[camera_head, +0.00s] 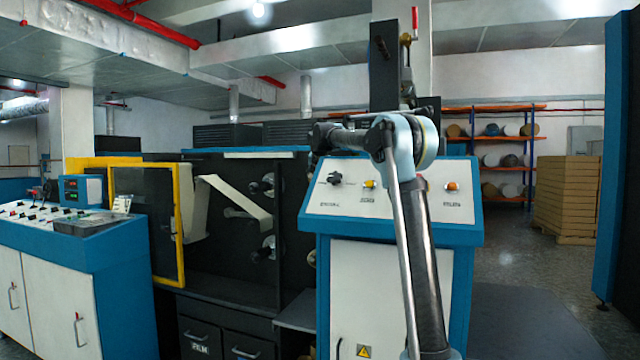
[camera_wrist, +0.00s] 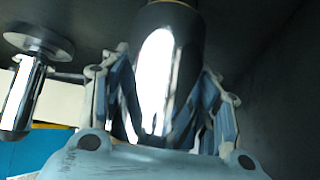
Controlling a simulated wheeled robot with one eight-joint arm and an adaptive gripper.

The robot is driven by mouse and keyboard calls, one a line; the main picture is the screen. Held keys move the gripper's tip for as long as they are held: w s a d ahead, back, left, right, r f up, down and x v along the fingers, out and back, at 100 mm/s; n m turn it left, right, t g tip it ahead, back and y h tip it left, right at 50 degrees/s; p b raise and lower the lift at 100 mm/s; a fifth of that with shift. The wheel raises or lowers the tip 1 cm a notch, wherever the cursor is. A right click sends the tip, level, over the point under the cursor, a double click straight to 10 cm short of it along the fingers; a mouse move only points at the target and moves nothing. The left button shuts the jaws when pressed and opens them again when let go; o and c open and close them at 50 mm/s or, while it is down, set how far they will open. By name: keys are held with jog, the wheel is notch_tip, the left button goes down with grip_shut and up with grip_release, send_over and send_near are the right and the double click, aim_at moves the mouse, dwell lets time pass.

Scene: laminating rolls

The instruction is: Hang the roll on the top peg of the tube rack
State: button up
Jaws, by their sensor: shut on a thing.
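In the wrist view my gripper (camera_wrist: 160,112) is shut on a glossy, reflective cylinder with a dark upper end, which I take to be the roll (camera_wrist: 157,70). In the head view the arm's wrist reaches left of the elbow, in front of the dark machine; the gripper and the roll are hidden there. Round metal pegs or rollers, one upper (camera_head: 264,185) and one lower (camera_head: 265,249), show on the dark panel. I cannot tell which is the tube rack's top peg.
In the wrist view a shiny bar with a grey flange (camera_wrist: 38,42) stands left of the gripper. The head view shows a yellow-framed door (camera_head: 181,220), a blue and white control cabinet (camera_head: 463,232), orange shelves (camera_head: 505,108) and stacked boxes (camera_head: 568,195). Floor is clear at right.

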jog(key=o, duration=1.2)
